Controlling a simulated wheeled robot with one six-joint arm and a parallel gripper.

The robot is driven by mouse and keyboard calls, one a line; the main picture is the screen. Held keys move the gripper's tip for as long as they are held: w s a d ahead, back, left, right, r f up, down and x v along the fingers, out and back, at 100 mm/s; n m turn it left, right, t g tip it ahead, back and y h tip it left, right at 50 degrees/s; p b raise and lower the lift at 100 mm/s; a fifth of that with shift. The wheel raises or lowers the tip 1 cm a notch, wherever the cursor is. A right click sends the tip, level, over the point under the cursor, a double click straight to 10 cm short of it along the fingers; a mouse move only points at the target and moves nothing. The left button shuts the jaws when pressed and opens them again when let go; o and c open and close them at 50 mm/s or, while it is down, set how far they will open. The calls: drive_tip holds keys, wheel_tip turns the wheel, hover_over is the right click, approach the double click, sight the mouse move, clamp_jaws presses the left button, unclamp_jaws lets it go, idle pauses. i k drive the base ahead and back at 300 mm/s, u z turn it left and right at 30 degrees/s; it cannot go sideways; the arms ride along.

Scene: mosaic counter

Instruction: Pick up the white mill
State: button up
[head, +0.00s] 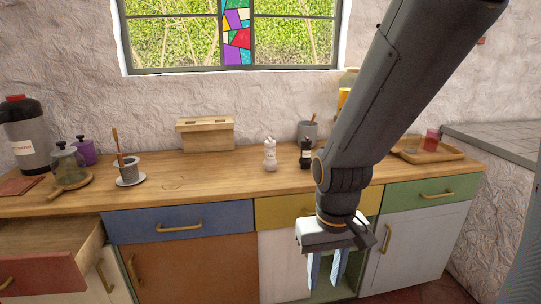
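The white mill (270,155) stands upright on the wooden counter, right of the middle of its length. My gripper (326,284) hangs in front of the counter, below its top and to the right of the mill. Its two pale blue fingers point down with a gap between them, and nothing shows between them. A black mill (306,153) stands just to the right of the white mill, apart from it.
The wooden counter (215,175) is clear left of the white mill. A wooden box (205,137) and a grey crock (307,131) stand behind. My arm covers part of the counter's right side, near a wooden tray (450,155). An open drawer (50,245) juts out at left.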

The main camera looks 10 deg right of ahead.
sight(269, 163)
drive_tip(key=k, duration=0.5)
drive_tip(key=u, duration=1.5)
drive_tip(key=i, duration=1.35)
drive_tip(key=z, duration=2.2)
drive_tip(key=i, duration=0.5)
drive_tip(key=u, duration=0.1)
